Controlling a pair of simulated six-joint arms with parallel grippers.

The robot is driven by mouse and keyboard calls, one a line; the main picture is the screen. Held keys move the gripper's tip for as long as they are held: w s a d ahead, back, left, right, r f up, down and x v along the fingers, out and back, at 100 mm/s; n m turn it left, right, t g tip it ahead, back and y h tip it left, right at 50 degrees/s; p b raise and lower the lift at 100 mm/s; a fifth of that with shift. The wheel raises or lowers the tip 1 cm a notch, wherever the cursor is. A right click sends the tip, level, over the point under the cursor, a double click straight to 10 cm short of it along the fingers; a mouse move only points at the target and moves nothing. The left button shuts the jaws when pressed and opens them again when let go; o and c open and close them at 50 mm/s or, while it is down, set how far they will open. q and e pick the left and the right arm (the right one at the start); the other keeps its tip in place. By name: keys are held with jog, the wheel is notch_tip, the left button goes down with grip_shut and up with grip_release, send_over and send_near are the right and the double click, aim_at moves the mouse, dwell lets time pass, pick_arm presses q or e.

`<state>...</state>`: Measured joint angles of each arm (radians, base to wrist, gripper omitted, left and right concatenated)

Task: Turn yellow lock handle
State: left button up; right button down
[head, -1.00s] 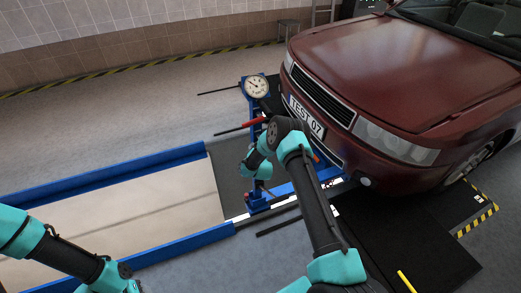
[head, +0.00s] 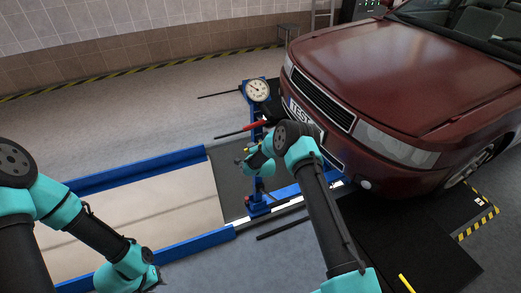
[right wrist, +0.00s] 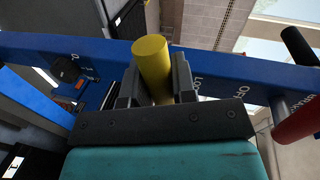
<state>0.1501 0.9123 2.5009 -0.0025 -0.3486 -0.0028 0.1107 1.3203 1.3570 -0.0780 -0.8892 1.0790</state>
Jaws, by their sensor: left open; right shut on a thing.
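The yellow lock handle (right wrist: 152,62) is a short yellow cylinder in front of a blue beam with "LOCK" and "OFF" lettering. My right gripper (right wrist: 157,82) is shut on it, with one dark finger on each side. In the head view a small bit of yellow handle (head: 246,149) shows at my right gripper (head: 242,160); my arm hides much of the jack there. My left gripper (head: 155,278) is open and empty at the bottom of the head view, over the near blue rail, far from the handle.
The blue jack post (head: 256,185) carries a round gauge (head: 257,90) and a red-gripped lever (head: 253,125), which is also close by in the right wrist view (right wrist: 298,122). A dark red car (head: 400,80) stands just right of the jack. Blue rails (head: 135,170) flank the pit.

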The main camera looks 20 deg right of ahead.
dwell(0.3)
jog(key=c, duration=0.9)
grip_release()
jog(key=shift+c, duration=0.2)
jog(key=shift+s, duration=0.1)
jog(key=v, duration=1.7)
jog(key=shift+s, duration=0.15)
jog(key=s+a+f+n+g+y, duration=0.1)
jog(key=s+n+g, duration=0.6)
jog(key=s, duration=0.9)
jog(key=s+a+f+n+g+y, duration=0.2)
jog(key=s+n+g, duration=0.5)
jog(key=s, duration=0.9)
jog(key=shift+s+a+f+g, duration=0.3)
jog(key=shift+s+a+f, duration=0.15)
jog(key=shift+f, duration=0.25)
